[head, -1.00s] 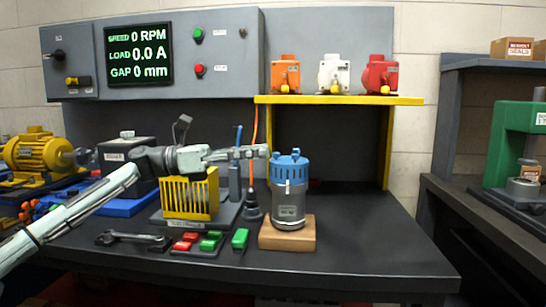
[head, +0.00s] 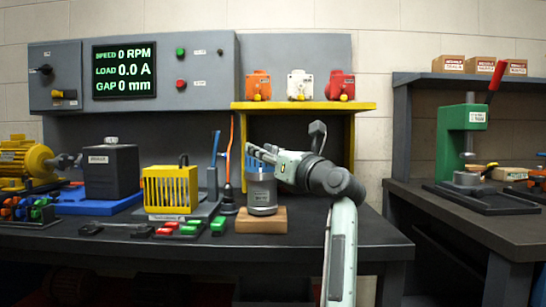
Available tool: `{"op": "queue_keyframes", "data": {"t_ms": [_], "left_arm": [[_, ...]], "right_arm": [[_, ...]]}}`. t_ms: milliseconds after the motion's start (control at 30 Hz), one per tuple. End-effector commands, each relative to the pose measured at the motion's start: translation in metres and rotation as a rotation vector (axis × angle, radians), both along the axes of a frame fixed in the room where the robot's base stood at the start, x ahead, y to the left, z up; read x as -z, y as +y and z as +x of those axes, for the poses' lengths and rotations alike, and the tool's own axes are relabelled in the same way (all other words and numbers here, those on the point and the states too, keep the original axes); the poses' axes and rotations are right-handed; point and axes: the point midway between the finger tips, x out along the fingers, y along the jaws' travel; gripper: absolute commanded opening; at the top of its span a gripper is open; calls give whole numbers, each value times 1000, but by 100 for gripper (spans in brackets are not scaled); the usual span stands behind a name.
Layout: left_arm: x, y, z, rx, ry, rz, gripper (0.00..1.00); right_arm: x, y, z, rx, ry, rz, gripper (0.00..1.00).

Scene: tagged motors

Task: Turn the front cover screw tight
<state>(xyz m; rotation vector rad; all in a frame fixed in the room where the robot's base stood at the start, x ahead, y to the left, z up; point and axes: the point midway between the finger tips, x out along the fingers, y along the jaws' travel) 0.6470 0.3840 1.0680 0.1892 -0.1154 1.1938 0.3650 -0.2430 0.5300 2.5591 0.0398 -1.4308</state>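A small motor with a grey body (head: 262,193) stands upright on a wooden block (head: 262,219) on the bench. Its ribbed blue upper part (head: 250,163) is mostly hidden behind my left gripper (head: 256,153). I cannot make out the front cover screw.
A yellow slotted guard (head: 170,189) and red and green blocks (head: 189,228) are left of the motor. A yellow shelf (head: 303,106) bears orange, white and red units. The display (head: 125,70) reads 0 RPM. A green press (head: 462,130) stands on the right bench.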

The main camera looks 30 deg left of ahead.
Motion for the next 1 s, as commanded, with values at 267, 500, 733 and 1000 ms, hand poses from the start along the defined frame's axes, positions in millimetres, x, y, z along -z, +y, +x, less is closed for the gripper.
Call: {"op": "queue_keyframes", "data": {"t_ms": [267, 500, 733, 1000], "left_arm": [[-8, -20, 22, 107, -1, -210, 35], [-9, 15, 39, 103, 4, -205, 35], [-8, 39, 52, 105, 2, -205, 35], [-7, 45, 55, 105, 3, -205, 35]], "right_arm": [[-21, 8, -7, -10, -16, -1, 40], [-15, -6, -24, 19, 67, -27, 40], [-10, -16, -38, 43, 132, -45, 40], [-9, -18, -42, 49, 149, -50, 40]]}}
